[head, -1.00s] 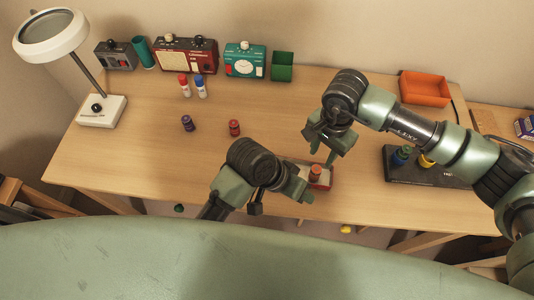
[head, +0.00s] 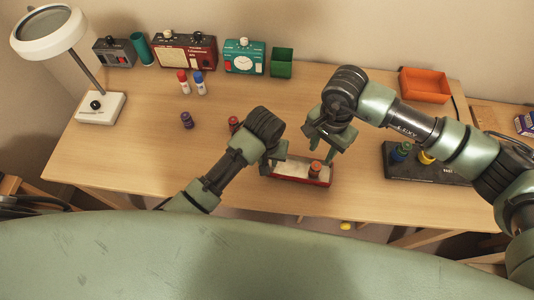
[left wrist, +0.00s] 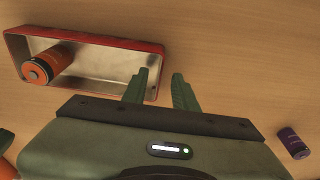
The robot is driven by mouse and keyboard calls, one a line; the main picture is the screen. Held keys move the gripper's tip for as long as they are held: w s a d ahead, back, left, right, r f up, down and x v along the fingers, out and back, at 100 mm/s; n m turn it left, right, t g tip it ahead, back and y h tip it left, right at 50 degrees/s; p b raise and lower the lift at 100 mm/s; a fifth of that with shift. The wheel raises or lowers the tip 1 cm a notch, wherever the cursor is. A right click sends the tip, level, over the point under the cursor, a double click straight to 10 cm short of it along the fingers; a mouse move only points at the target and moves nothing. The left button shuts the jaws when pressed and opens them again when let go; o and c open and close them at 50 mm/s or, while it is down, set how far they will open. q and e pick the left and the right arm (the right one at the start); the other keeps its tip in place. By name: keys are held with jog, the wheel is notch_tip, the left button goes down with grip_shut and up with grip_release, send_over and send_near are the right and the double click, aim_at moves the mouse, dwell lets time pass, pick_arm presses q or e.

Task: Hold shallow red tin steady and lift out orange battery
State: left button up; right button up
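The shallow red tin (head: 296,179) lies near the table's front edge; it also shows in the left wrist view (left wrist: 112,42). The orange battery (head: 315,170) is inside at the tin's right end in the head view; in the left wrist view the battery (left wrist: 50,64) leans at the far end from my fingers. My left gripper (head: 274,160) is open at the tin's left end. In the left wrist view its fingers (left wrist: 160,90) appear either side of the end wall; contact is unclear. My right gripper (head: 322,150) is open and empty, above and behind the battery.
An orange bin (head: 425,87), green box (head: 282,63) and radios line the back. The table's middle is clear.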

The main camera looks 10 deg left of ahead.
pick_arm(q)
jog(key=shift+w+f, duration=0.1)
jog(key=shift+f, duration=0.5)
grip_shut()
dwell(1.2)
